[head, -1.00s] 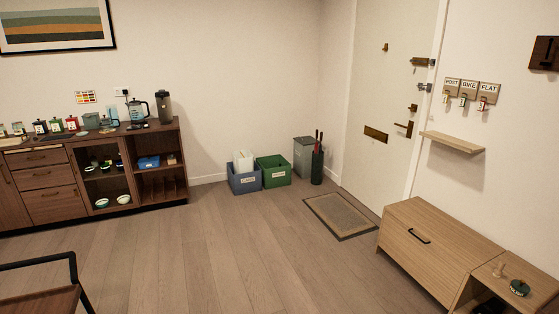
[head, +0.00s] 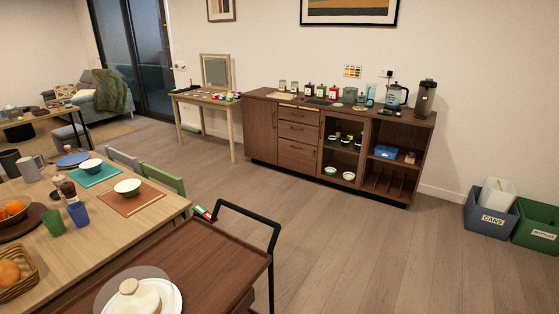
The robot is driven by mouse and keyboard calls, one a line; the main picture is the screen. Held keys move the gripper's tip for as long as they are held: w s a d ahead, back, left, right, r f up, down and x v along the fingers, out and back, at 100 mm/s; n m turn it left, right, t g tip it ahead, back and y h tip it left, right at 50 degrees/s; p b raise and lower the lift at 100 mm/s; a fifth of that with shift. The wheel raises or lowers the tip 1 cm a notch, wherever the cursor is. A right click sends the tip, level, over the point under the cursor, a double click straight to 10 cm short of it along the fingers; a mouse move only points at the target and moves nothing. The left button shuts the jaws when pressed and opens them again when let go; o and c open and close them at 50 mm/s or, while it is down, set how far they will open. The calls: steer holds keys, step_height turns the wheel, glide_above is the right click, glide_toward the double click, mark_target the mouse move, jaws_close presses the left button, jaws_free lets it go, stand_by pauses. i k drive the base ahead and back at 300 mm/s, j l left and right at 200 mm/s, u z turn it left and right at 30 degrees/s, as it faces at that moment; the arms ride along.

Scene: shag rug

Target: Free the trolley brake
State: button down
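The trolley (head: 215,262) stands in the lower middle of the head view, close to the dining table's right end. It has a dark brown wooden top and a black tubular handle (head: 250,214) at its far right end. A white plate (head: 172,302) with a pale, round, knobbed thing (head: 135,298) on it is at the trolley's near end, cut by the frame's bottom edge. A small red and green thing (head: 202,213) shows at the trolley's far left corner; I cannot tell what it is. The wheels and any brake are hidden. My gripper is not in view.
The dining table (head: 105,240) with bowls, cups and fruit is left of the trolley. A green chair (head: 165,180) is tucked behind it. A brown sideboard (head: 298,130) stands along the wall. Blue (head: 490,215) and green (head: 537,228) bins are at right. The wooden floor (head: 370,250) right of the trolley is clear.

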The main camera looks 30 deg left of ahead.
mark_target(204, 214)
steer(key=i+j+u, duration=0.1)
steer(key=i+u, duration=0.15)
steer(key=u, duration=0.2)
steer(key=i+u, duration=0.3)
steer(key=u, duration=0.2)
steer(key=i+u, duration=0.3)
steer(key=u, duration=0.15)
steer(key=i+l+u, duration=0.25)
steer(key=u, duration=0.2)
steer(key=i+l+u, duration=0.1)
steer(key=i+u, duration=0.2)
steer(key=k, duration=0.05)
